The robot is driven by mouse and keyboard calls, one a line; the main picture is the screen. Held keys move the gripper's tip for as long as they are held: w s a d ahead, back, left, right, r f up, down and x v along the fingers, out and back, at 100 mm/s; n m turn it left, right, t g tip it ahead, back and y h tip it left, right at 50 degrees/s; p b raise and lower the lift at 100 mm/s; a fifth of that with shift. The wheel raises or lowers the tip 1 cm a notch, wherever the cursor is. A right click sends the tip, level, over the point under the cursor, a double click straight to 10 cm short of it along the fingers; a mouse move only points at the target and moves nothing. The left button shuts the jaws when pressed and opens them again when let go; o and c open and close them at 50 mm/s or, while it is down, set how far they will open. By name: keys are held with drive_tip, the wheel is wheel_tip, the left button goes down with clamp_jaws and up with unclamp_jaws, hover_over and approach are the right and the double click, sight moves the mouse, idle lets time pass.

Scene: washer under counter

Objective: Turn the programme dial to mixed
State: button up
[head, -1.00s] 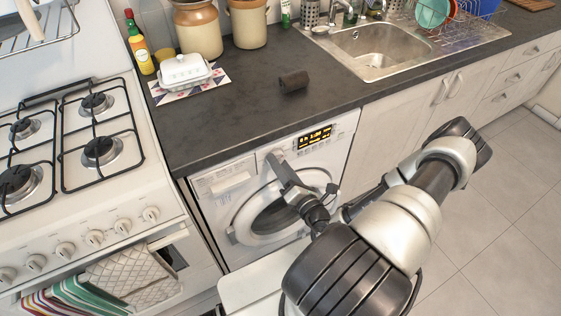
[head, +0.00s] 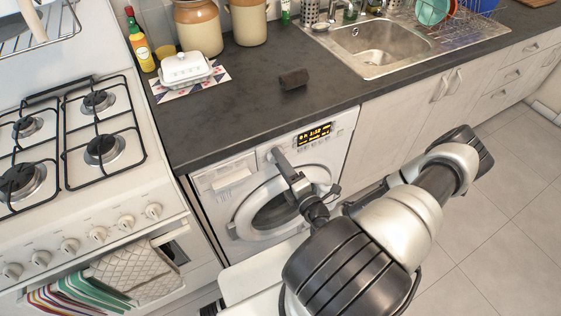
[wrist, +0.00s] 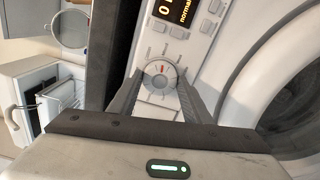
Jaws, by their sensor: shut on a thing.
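The round programme dial (wrist: 161,70) is on the white front panel of the washer (head: 222,178). It is pale grey with a red mark, and small labels stand around it, too small to read. My gripper (wrist: 160,84) is shut on the dial, one finger on each side. In the head view my gripper (head: 275,154) reaches the panel and hides the dial. The lit display (head: 315,134) beside the dial has amber characters. In the wrist view the display (wrist: 175,10) shows "normal" along its edge.
The dark counter (head: 240,105) overhangs just above the panel. The round washer door (head: 275,211) is below the dial. A gas cooker (head: 155,185) stands to the left, with towels on its front. Open tiled floor (head: 500,230) lies to the right.

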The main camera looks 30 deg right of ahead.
drive_tip(key=o, duration=1.1)
drive_tip(key=shift+c, duration=0.2)
drive_tip(key=shift+s, duration=0.1)
drive_tip(key=s, duration=1.7)
drive_tip(key=shift+s+d, duration=0.15)
drive_tip(key=shift+d, duration=0.15)
